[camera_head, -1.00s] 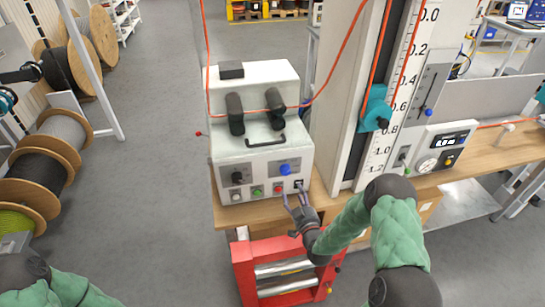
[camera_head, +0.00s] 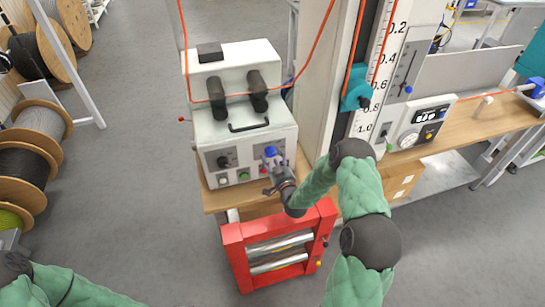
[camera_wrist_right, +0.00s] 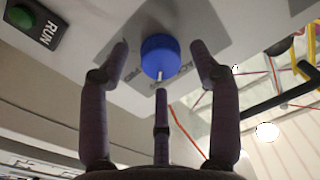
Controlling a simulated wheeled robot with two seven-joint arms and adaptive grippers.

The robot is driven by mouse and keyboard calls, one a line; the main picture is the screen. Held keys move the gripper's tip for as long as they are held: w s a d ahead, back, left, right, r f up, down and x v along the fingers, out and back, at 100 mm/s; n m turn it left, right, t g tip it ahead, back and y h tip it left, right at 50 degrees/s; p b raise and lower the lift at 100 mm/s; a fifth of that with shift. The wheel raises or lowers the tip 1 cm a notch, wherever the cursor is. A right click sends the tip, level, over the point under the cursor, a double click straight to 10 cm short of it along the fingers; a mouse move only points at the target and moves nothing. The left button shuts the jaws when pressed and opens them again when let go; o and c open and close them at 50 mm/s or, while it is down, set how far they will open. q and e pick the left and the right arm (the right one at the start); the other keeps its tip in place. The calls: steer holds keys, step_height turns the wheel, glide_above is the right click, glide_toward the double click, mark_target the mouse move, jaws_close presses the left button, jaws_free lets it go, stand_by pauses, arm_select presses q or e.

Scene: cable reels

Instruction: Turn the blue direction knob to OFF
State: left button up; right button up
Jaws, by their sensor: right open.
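The blue direction knob (camera_head: 270,152) is on the front panel of the white control box (camera_head: 215,135). In the right wrist view the blue knob (camera_wrist_right: 160,56) has a pale pointer mark on its lower edge, and the lettering on its plate is partly hidden. My right gripper (camera_head: 272,166) is in front of the panel at the knob. In the right wrist view its fingers (camera_wrist_right: 160,62) are open, with one on each side of the knob and a gap to it. My left arm shows at the lower left, but its fingers are out of view.
A green RUN button (camera_wrist_right: 22,16) sits to the left in the wrist view. A black knob (camera_head: 224,161) is left on the panel. A red roller frame (camera_head: 233,250) stands below the box. A tall scale column (camera_head: 318,75) rises to the right.

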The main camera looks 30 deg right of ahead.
steer(key=shift+w+d, duration=0.1)
steer(key=shift+w, duration=0.45)
steer(key=c, duration=1.1)
steer(key=shift+f+n+b, duration=0.1)
steer(key=shift+n+b, duration=0.2)
steer(key=shift+b, duration=0.55)
steer(key=shift+c, duration=0.2)
steer(key=o, duration=1.1)
steer(key=shift+o, duration=0.2)
steer(key=shift+s, duration=0.15)
